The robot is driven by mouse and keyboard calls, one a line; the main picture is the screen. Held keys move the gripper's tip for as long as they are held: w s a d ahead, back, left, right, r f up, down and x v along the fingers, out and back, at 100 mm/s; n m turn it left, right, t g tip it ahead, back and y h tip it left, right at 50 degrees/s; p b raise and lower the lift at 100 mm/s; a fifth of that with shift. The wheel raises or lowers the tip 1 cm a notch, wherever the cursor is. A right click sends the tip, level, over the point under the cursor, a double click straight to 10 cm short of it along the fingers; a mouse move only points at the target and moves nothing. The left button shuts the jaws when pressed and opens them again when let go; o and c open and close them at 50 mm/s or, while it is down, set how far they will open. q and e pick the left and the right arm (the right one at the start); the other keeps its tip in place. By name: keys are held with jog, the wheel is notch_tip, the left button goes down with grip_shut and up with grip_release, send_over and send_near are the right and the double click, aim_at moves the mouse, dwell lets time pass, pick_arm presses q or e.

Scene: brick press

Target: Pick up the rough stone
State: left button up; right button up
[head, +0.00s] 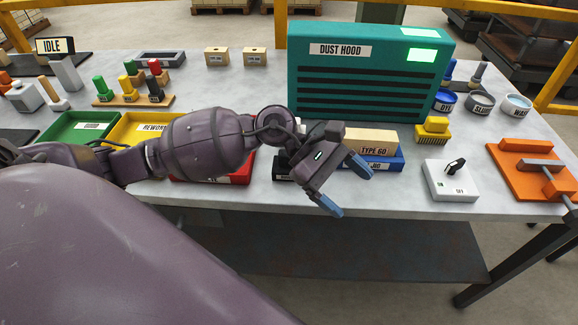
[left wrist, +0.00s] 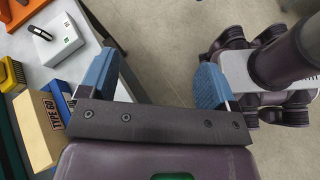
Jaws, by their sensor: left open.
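My left gripper (head: 345,185) is open and empty at the front edge of the table, with its blue fingers spread. In the left wrist view, bare floor shows between its fingers (left wrist: 156,62). I cannot pick out a stone clearly marked as rough. A tan block labelled TYPE 60 (head: 371,142) lies by a blue tray (head: 386,162), just behind the gripper; the block also shows in the left wrist view (left wrist: 38,128), left of the fingers. My left arm hides part of the table. My right gripper is not in view.
A teal dust hood (head: 370,75) stands at the back. Right of the gripper are a yellow brush (head: 432,130), a white switch box (head: 451,180) and an orange fixture (head: 525,172). Green (head: 78,127), yellow (head: 128,130) and red (head: 242,172) trays lie around my left arm.

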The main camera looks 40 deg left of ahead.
pick_arm(q)
jog(key=w+a+f+m+y, duration=0.1)
jog(key=w+a+m+y, duration=0.15)
jog(key=a+y, duration=0.2)
jog(key=w+a+f+m+y, duration=0.1)
jog(key=a+m+y, duration=0.3)
jog(key=a, duration=0.1)
notch_tip(320, 180, up, 2)
jog(key=m+y, duration=0.2)
jog(key=y, duration=0.3)
send_over(288, 163)
jog(key=shift+t, duration=0.4)
jog(key=f, duration=0.4)
jog(key=shift+a+f+b, duration=0.2)
jog(key=shift+a+b, duration=0.2)
jog(key=shift+w+f, duration=0.2)
jog(key=shift+f, duration=0.7)
jog(key=shift+w+f, duration=0.25)
jog(key=shift+f, duration=0.6)
jog(key=shift+w+f, duration=0.2)
jog(key=shift+f, duration=0.7)
jog(key=c, duration=1.1)
jog(key=shift+r, duration=0.1)
jog(key=shift+c, duration=0.2)
